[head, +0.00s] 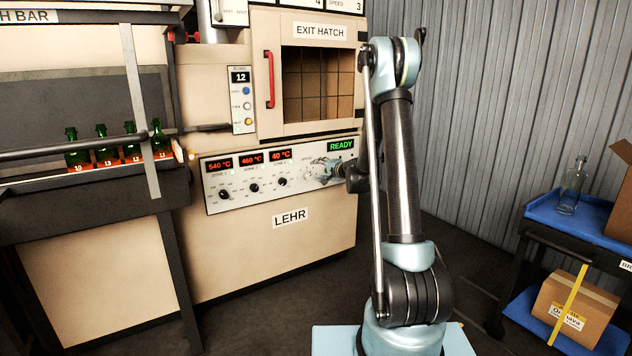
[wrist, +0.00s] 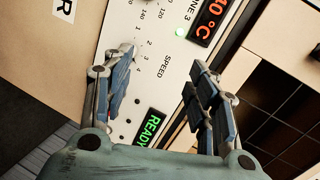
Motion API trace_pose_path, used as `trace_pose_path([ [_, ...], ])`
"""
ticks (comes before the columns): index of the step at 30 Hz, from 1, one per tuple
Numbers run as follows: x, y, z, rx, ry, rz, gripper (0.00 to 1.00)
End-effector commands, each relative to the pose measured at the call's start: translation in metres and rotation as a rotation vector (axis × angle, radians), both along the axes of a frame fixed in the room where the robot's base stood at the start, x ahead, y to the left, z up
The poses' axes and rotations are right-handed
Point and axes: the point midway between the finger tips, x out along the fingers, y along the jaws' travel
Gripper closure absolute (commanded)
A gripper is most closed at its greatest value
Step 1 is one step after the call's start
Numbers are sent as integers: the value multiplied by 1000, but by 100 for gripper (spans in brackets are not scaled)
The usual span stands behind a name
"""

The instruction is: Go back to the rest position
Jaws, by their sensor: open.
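My gripper (head: 326,170) is at the right end of the lehr's control panel (head: 240,206), just in front of it. In the wrist view my gripper (wrist: 158,72) has its two fingers spread apart, with nothing held between them. The panel face with the SPEED label (wrist: 166,66) shows between the fingers. The left finger covers part of the panel near the speed scale, so I cannot see a knob there. The green READY display (head: 341,146) is lit; it also shows in the wrist view (wrist: 149,128). I cannot tell whether a finger touches the panel.
The lehr's exit hatch (head: 318,84) opens above the panel, with a red handle (head: 270,80) at its left. Green bottles (head: 100,150) stand on a rack at left. A blue cart (head: 540,212) with a clear bottle (head: 571,190) and cardboard boxes stands at right.

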Motion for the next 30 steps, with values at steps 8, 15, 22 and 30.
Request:
trace_pose_path([
  [8, -63, -5, 35, -167, 25, 87, 47],
  [15, -124, -14, 53, -309, 57, 159, 47],
  [22, -186, -26, 61, -442, 96, 228, 47],
  [30, -264, -46, 59, -596, 154, 303, 47],
])
